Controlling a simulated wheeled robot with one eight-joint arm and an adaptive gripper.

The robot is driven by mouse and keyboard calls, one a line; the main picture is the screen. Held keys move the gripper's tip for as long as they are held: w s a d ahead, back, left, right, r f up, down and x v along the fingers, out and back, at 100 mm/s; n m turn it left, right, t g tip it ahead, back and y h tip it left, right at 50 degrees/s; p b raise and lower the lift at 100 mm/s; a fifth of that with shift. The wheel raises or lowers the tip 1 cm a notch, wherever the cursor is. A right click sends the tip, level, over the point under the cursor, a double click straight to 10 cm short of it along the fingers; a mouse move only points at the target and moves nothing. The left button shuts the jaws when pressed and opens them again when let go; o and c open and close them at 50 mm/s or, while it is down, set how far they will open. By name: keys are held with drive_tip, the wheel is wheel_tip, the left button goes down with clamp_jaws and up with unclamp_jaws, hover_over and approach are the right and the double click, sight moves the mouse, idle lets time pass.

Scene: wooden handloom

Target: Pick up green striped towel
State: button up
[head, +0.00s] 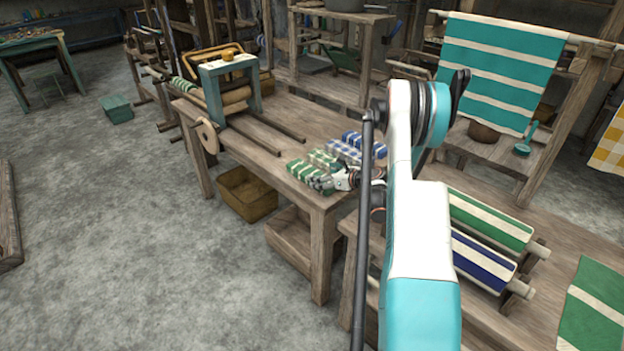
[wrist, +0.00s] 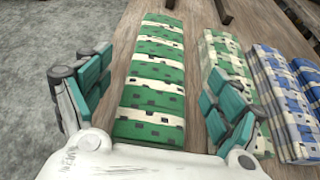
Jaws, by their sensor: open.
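The green striped towel (wrist: 155,85), green and white with dark square marks, lies folded on the wooden table in the wrist view. In the head view it (head: 303,171) lies near the table's front corner, partly hidden by my gripper. My gripper (wrist: 148,90) is open, with one teal-padded finger on each side of the towel. In the head view my gripper (head: 335,182) is at the towel's right end. I cannot tell whether the fingers touch the towel.
The wooden table (head: 262,150) also bears a teal frame (head: 212,92). The table edge and grey floor are close on the left in the wrist view.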

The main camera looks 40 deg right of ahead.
sight(314, 174)
drive_tip(key=b+x, duration=0.1)
drive_tip(key=x, duration=0.1)
drive_tip(key=b+x, duration=0.1)
drive_tip(key=x, duration=0.2)
drive_tip(key=shift+f, duration=0.35)
drive_tip(key=shift+r, duration=0.1)
drive_tip(key=c, duration=1.2)
